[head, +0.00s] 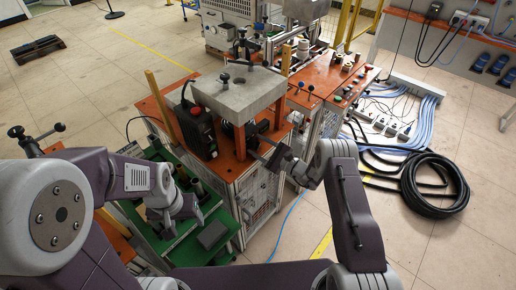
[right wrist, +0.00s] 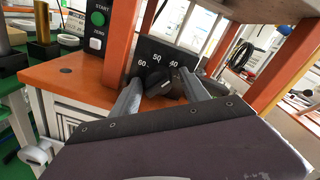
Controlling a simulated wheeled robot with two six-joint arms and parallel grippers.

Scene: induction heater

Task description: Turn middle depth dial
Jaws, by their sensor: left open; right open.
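In the right wrist view, a black dial (right wrist: 157,82) sits under a black scale plate (right wrist: 158,56) marked 60, 50 and 40. My right gripper (right wrist: 162,78) is open, its two grey fingers on either side of the dial. I cannot tell whether either finger touches it. In the head view, my right gripper (head: 264,148) is at the front right of the orange-topped machine (head: 245,172), below its grey block; the dial cannot be made out there. My left gripper (head: 167,230) is open over the green tray table, apart from the dial.
Orange posts (right wrist: 124,45) flank the dial area. A box with a green START button (right wrist: 97,18) stands to its left. The grey block (head: 238,95) overhangs the machine top. The green table (head: 150,238) holds cylinders and a dark block. A black cable coil (head: 438,185) lies on the floor.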

